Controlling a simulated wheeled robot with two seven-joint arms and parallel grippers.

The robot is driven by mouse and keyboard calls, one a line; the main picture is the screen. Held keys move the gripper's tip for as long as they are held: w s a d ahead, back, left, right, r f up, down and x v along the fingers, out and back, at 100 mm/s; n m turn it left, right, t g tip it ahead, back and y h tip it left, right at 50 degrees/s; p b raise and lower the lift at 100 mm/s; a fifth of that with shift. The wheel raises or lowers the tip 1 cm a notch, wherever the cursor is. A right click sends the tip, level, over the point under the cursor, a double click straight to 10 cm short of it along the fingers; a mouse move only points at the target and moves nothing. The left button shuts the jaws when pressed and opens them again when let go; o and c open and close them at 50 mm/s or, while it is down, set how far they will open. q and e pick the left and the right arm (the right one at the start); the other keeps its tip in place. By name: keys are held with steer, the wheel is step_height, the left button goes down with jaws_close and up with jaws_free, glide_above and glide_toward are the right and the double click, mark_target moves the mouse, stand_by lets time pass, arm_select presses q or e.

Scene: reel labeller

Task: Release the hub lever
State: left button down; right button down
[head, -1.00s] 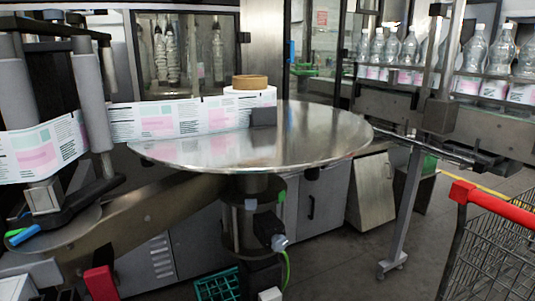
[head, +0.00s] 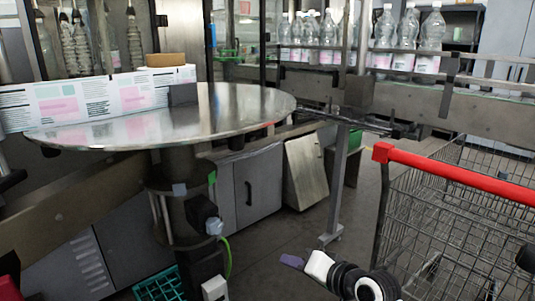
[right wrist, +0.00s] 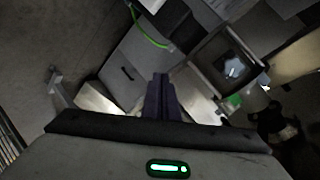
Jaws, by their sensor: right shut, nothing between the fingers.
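The round steel reel table (head: 235,108) of the labeller is at the left in the head view. A printed label web (head: 60,105) runs across its back. A brown core ring (head: 165,59) shows above the web, and a small dark block (head: 184,94) is at the web's edge. I cannot make out a hub lever for certain. My right gripper (head: 291,261) is low at the bottom, over the floor and apart from the machine. Its dark fingers are together and empty in the right wrist view (right wrist: 160,98). My left gripper is not in view.
A wire cart (head: 450,215) with a red handle stands at the right, close to my right arm. A conveyor (head: 430,105) carries clear bottles behind. A teal crate (head: 160,285) is on the floor at lower left. Open floor lies between machine and cart.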

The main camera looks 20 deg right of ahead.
steer(key=w+d+r+m+t+y+b, duration=0.1)
steer(key=r, duration=0.8)
steer(key=w+d+r+m+t+y, duration=0.1)
steer(key=w+d+r+m, duration=0.1)
steer(key=r, duration=0.8)
steer(key=w+d+r+m+t+y+b, duration=0.1)
steer(key=w+d+r+m+y, duration=0.1)
steer(key=r, duration=0.7)
steer(key=shift+w+d+r+t+b, duration=0.15)
steer(key=shift+d+r+t+b, duration=0.1)
steer(key=shift+t+b, duration=0.15)
steer(key=shift+w+a, duration=0.1)
steer(key=w+a, duration=0.6)
steer(key=a, duration=0.1)
steer(key=shift+b, duration=0.45)
steer(key=shift+a, duration=0.1)
